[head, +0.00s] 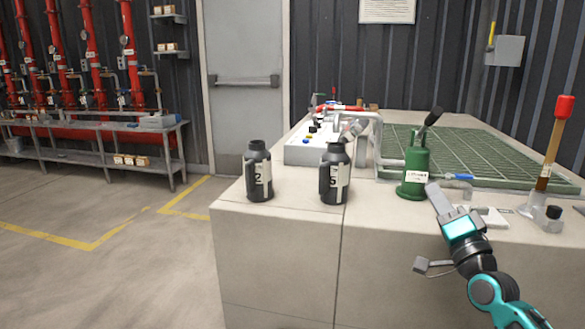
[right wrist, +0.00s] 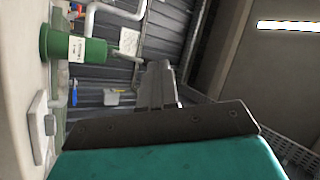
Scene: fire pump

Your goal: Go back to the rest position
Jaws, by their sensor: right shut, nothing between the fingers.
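My right gripper (head: 438,198) is at the right of the head view, above the front edge of the concrete counter (head: 285,240). Its fingers are shut with nothing between them, and they show in the right wrist view (right wrist: 157,82). A green pump (head: 416,168) with a dark lever stands just behind and left of the fingertips; it also shows at the upper left of the right wrist view (right wrist: 75,46). Two black bottles stand upright on the counter, one labelled 2 (head: 258,172) and one labelled 5 (head: 334,175). My left gripper is not in view.
A gauge with a red top (head: 556,140) stands on the counter's right end. A green grate (head: 470,150) and a white control panel (head: 310,148) lie behind. The floor at left is open, with yellow lines (head: 70,240), a pipe bench (head: 100,160) and a grey door (head: 243,80) beyond.

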